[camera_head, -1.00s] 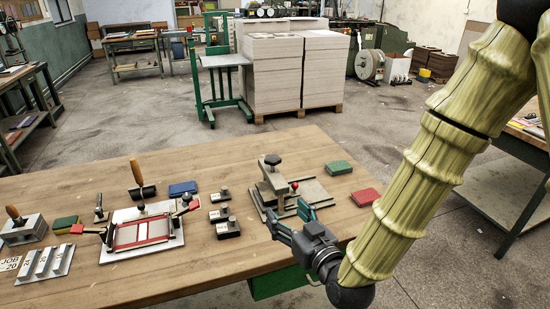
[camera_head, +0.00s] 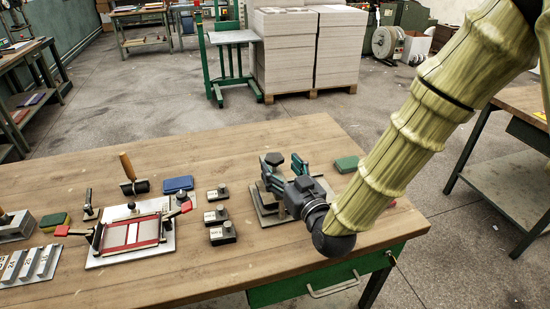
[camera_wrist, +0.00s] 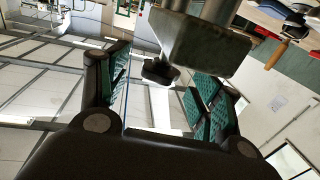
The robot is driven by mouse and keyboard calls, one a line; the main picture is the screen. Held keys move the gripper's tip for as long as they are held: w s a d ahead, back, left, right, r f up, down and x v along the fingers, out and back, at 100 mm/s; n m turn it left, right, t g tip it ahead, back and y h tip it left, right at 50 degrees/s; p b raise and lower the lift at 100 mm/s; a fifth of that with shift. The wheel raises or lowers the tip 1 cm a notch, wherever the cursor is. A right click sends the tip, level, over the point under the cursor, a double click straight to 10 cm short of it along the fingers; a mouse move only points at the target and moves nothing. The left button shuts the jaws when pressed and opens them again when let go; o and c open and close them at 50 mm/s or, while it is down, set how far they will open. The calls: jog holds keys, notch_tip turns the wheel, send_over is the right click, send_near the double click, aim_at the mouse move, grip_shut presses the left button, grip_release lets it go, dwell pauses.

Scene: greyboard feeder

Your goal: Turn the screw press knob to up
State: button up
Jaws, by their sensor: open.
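The screw press stands on the wooden bench, its grey base (camera_head: 268,219) partly hidden by my gripper and arm. Its dark knob (camera_head: 272,160) shows at the top, close beside my fingers. My gripper (camera_head: 284,172) is over the press with its teal-padded fingers spread. In the wrist view the fingers of my gripper (camera_wrist: 160,88) are apart. A small dark round part (camera_wrist: 160,72) shows between them, and a large grey block (camera_wrist: 200,45) lies above it in the picture. I cannot tell whether any finger touches the press.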

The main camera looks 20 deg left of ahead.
aim_at(278, 166)
jog(key=shift+p+x, duration=0.3)
jog(key=shift+x, duration=1.8)
jog(key=shift+s, duration=0.1)
jog(key=c, duration=1)
